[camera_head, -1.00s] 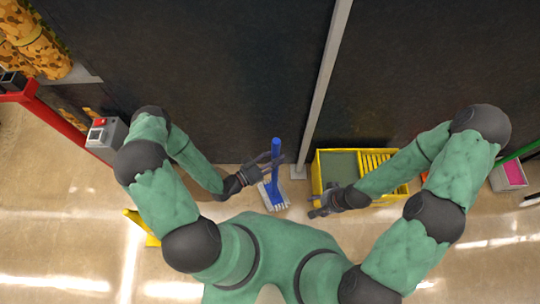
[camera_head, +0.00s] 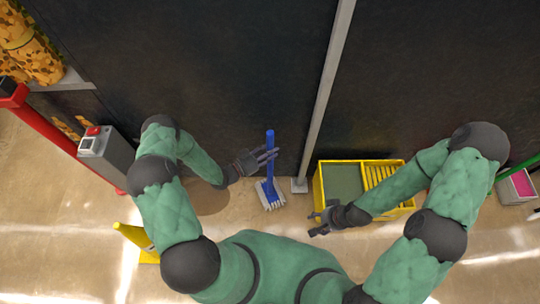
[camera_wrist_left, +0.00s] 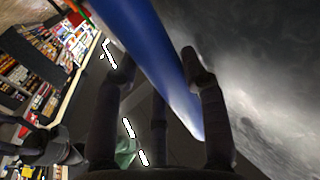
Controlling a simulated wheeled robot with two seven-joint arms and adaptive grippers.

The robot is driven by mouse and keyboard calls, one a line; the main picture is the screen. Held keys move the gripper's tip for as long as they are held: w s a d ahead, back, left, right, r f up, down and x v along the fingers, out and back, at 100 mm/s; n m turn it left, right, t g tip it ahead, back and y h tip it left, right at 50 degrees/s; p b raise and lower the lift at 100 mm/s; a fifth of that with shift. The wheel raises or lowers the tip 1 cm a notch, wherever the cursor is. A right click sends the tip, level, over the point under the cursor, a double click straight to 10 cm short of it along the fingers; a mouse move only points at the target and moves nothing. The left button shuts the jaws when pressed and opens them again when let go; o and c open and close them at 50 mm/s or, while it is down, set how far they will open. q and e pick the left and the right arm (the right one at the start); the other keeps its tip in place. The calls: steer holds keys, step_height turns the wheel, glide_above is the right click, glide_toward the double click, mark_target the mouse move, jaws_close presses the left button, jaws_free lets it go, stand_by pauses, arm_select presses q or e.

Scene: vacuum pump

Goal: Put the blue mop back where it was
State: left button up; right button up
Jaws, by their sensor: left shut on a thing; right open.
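The blue mop (camera_head: 270,172) stands nearly upright by the dark wall in the head view, with its pale head (camera_head: 270,194) low near the floor; I cannot tell whether it touches. My left gripper (camera_head: 266,158) is shut on the mop's handle. In the left wrist view the blue handle (camera_wrist_left: 150,55) runs diagonally between the fingers of the left gripper (camera_wrist_left: 160,85). My right gripper (camera_head: 318,221) is open and empty, at the front left corner of the yellow bucket.
The yellow bucket (camera_head: 317,186) with a wringer stands right of a grey post (camera_head: 325,100). A yellow stand (camera_head: 135,237) and a grey box with a red button (camera_head: 103,150) are at left. A grey bin (camera_head: 515,188) is at far right. Floor in front of the mop is clear.

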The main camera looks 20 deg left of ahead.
arm_select(q)
steer(key=f, duration=0.1)
steer(key=f+b, duration=0.1)
steer(key=f, duration=0.1)
steer(key=shift+w+a+f, duration=0.15)
steer(key=shift+w+f, duration=0.05)
steer(key=shift+f, duration=0.15)
steer(key=o, duration=1.2)
steer(key=shift+c, duration=0.2)
steer(key=shift+s, duration=0.1)
steer(key=p+v, duration=0.2)
steer(key=v, duration=1)
